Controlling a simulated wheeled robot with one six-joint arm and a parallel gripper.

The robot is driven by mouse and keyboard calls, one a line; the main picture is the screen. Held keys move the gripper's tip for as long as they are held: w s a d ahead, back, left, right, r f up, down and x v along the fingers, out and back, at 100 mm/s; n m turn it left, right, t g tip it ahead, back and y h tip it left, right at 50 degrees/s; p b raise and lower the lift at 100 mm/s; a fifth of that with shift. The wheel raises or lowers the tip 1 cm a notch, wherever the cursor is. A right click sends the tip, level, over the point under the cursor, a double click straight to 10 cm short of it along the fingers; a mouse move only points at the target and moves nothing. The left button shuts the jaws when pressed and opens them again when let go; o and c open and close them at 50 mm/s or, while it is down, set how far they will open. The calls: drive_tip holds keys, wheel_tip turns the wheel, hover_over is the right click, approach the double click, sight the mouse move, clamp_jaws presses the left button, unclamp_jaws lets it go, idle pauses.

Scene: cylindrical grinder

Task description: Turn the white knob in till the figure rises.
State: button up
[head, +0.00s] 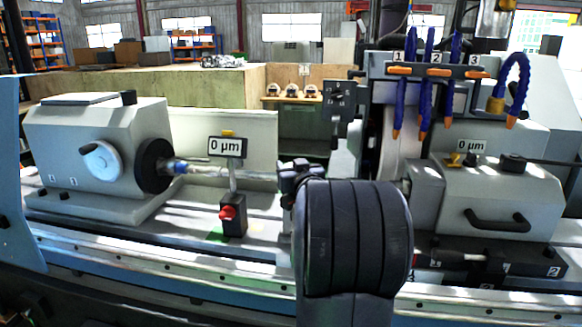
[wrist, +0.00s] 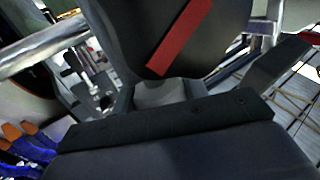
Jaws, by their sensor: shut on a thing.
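My gripper (wrist: 160,98) is shut on a short pale grey-white knob (wrist: 160,92), seen between its dark fingers in the wrist view. The knob sits against a dark rounded body with a red stripe (wrist: 180,38). In the head view my dark arm hides the gripper and this knob. The figure on the left display (head: 227,147), above the shaft, reads 0 µm. A second display (head: 471,146) on the right housing also reads 0 µm.
A bright shaft (head: 225,172) runs from the left headstock (head: 95,145), which carries a white round dial (head: 103,161), toward my arm. A red button (head: 227,212) is on a black stand under the display. Blue coolant hoses (head: 425,90) hang at right.

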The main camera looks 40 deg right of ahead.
drive_tip(key=shift+c, duration=0.6)
drive_tip(key=m+h+b, duration=0.1)
drive_tip(key=b, duration=0.3)
drive_tip(key=g+h+b, duration=0.1)
drive_tip(key=h+b, duration=0.1)
drive_tip(key=b, duration=0.2)
drive_tip(key=shift+d+m, duration=0.15)
drive_tip(key=shift+m, duration=0.25)
drive_tip(key=h+b, duration=0.1)
drive_tip(key=b, duration=0.5)
drive_tip(key=m+g+b, duration=0.1)
drive_tip(key=b, duration=0.5)
drive_tip(key=shift+w+d+f+h, duration=0.1)
drive_tip(key=shift+d+f+h, duration=0.05)
drive_tip(key=shift+f+h, duration=0.25)
drive_tip(key=m+g+b, duration=0.1)
drive_tip(key=b, duration=0.4)
drive_tip(key=shift+h, duration=0.3)
drive_tip(key=shift+r+m+g+h+b, duration=0.1)
drive_tip(key=shift+m+g+h+b, duration=0.85)
drive_tip(key=shift+b, duration=0.8)
drive_tip(key=shift+s+d+r+m+g+h+b, duration=0.1)
drive_tip(key=shift+s+m+g+h+b, duration=0.2)
drive_tip(key=shift+m+g+h+b, duration=0.5)
drive_tip(key=shift+p, duration=0.3)
drive_tip(key=o, duration=1)
drive_tip(key=shift+s+r+n, duration=0.1)
drive_tip(key=shift+r+n, duration=0.05)
drive_tip(key=shift+n, duration=0.1)
